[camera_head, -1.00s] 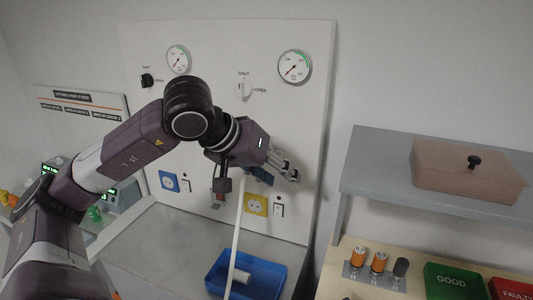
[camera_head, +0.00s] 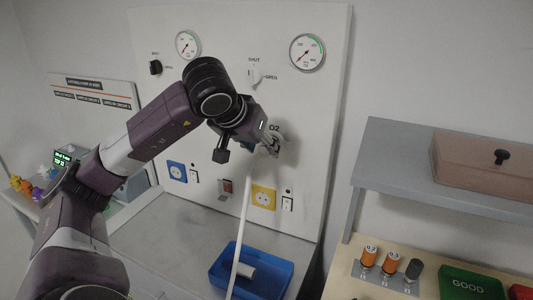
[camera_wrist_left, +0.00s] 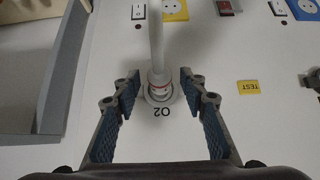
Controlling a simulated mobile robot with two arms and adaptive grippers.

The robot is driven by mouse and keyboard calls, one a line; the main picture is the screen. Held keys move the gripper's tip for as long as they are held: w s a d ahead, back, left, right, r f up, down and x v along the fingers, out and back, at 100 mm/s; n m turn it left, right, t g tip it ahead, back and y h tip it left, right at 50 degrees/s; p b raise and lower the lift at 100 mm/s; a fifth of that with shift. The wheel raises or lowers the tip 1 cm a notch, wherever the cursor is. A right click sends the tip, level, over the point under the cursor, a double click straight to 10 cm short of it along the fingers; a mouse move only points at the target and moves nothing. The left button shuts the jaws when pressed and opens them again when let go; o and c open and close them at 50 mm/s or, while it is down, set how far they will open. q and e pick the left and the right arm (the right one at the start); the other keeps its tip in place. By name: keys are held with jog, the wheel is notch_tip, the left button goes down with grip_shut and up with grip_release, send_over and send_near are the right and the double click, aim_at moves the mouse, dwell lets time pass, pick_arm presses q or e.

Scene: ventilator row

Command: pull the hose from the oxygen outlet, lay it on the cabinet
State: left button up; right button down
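The white hose (camera_head: 242,205) hangs from the O2 outlet on the white wall panel and runs down past the picture's lower edge. My left gripper (camera_head: 271,146) is at the outlet. In the left wrist view its blue-padded fingers (camera_wrist_left: 160,92) are open, one on each side of the plug, with gaps to it. My right gripper is out of view.
A grey surface (camera_head: 185,235) below the panel carries a blue tray (camera_head: 275,278) with a white cylinder; the hose passes in front. A grey shelf (camera_head: 400,165) with a pinkish lidded box (camera_head: 485,165) stands right. Switches, sockets and gauges surround the outlet.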

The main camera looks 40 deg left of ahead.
pick_arm(q)
jog(key=shift+w+a+f, duration=0.1)
jog(key=shift+w+f, duration=0.2)
jog(key=shift+f, duration=0.1)
dwell(0.5)
grip_shut()
